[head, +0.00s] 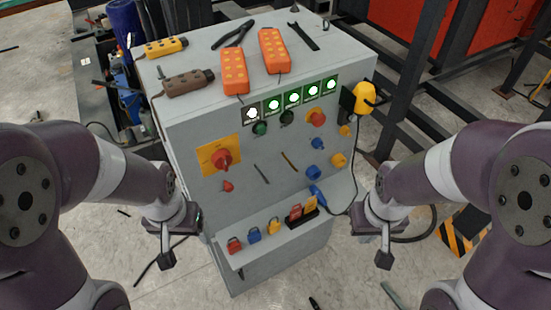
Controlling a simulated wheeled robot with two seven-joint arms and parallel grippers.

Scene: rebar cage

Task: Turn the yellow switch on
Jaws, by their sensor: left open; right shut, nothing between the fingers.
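A grey control cabinet (195,130) stands in front of me. On the right of its sloped front are a yellow knob (338,160) and a smaller yellow knob (346,130) above it. A red rotary switch (221,160) sits on a yellow plate (205,153) at the left of the front. I cannot tell from the picture which way the yellow knobs are turned. My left gripper (167,260) is open, left of the cabinet and apart from it. My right gripper (384,260) is shut and empty, right of the cabinet and apart from the knobs.
Lamps along the panel's top glow green, except the white leftmost lamp (251,114). Orange pendants (275,55) and tools lie on top. A yellow handset (364,97) with a cable hangs at the right side. Padlocks (254,235) line the lower ledge. Dark steel frames stand behind.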

